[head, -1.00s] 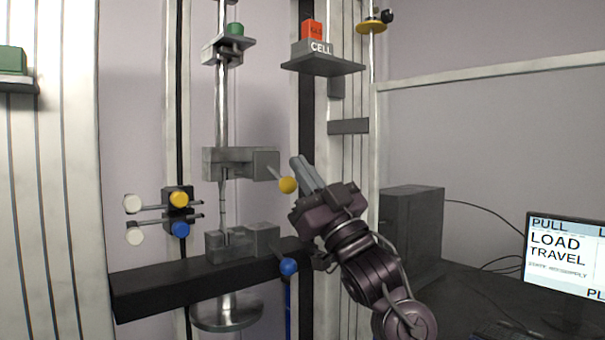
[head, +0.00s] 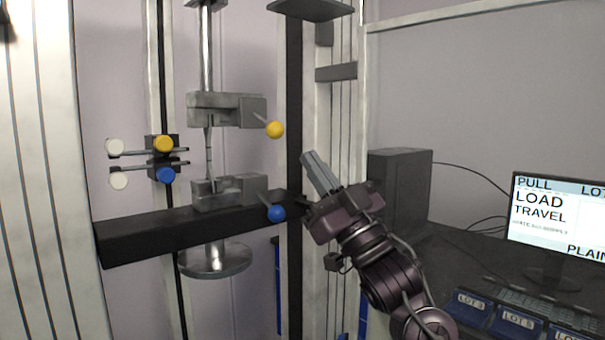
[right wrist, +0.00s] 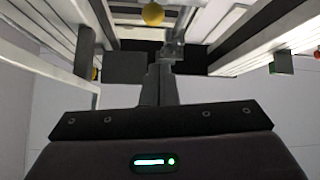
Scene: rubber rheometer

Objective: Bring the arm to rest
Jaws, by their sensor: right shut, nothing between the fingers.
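My right arm comes up from the lower right in the head view. Its gripper (head: 321,173) is shut and empty, fingers pointing up and left, in front of the test frame's column. It is apart from the upper grip's yellow knob (head: 275,130) and the lower grip's blue knob (head: 276,213), to the right of both. In the right wrist view the closed fingers (right wrist: 166,72) have nothing between them, and the yellow knob (right wrist: 153,14) shows beyond them. My left gripper is not in view.
The upper grip (head: 222,108) and lower grip (head: 225,190) stand at left, with a thin specimen between them. A dark crossbeam (head: 150,235) runs below. At right are a dark computer case (head: 400,190), a monitor (head: 555,215) and blue lot trays (head: 515,320).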

